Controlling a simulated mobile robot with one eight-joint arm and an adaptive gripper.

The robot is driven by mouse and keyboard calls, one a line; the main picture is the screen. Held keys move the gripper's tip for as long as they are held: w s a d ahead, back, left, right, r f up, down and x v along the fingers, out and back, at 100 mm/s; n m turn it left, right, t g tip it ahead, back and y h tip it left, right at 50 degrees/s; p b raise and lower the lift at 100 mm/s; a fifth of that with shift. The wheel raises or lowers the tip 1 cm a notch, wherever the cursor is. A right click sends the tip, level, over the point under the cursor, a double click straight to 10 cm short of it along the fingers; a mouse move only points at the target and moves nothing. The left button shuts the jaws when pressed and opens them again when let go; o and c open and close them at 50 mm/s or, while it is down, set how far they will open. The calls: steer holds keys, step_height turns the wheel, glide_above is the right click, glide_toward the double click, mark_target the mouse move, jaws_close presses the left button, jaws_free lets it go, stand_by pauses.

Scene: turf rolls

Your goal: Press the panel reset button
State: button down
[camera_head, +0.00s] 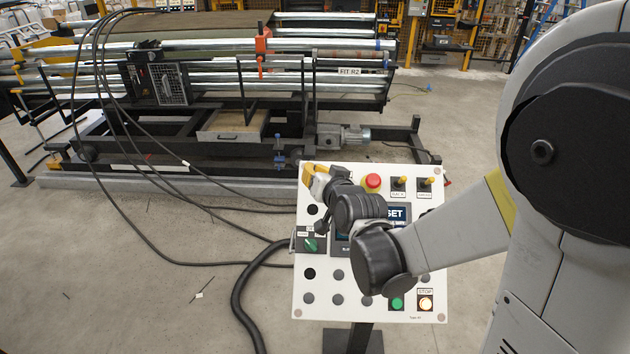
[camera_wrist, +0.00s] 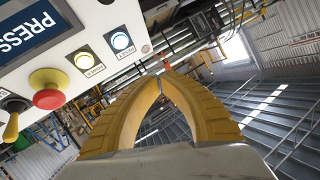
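The white control panel (camera_head: 365,310) stands on a post in the middle of the head view. In the wrist view, its face (camera_wrist: 100,18) fills the upper left. Two lit round buttons show there, one with a yellow ring (camera_wrist: 84,60) and one with a blue ring (camera_wrist: 120,40).
A red mushroom button (camera_head: 373,181) and two yellow-tipped toggle switches (camera_head: 411,184) are along the panel's top. A display (camera_head: 398,215) reads "SET" in part; in the wrist view it reads "PRESS". A green switch (camera_head: 310,245) is at left. Roller machinery (camera_head: 230,75) and cables stand behind.

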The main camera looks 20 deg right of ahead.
steer(key=w+f+b, duration=0.1)
steer(key=f+b, duration=0.1)
steer(key=w+d+f+b, duration=0.1)
steer(key=w+f+b, duration=0.3)
steer(key=shift+w+d+f, duration=0.2)
steer(key=shift+d+f, duration=0.2)
stand_by(1.4)
steer(key=shift+w+d+f+b, duration=0.1)
steer(key=shift+w+f+b, duration=0.15)
steer(key=shift+f+b, duration=0.05)
steer(key=shift+w+f+b, duration=0.25)
steer(key=shift+f+b, duration=0.1)
stand_by(0.8)
stand_by(0.3)
steer(key=shift+s+r+p, duration=0.5)
steer(key=shift+r, duration=0.15)
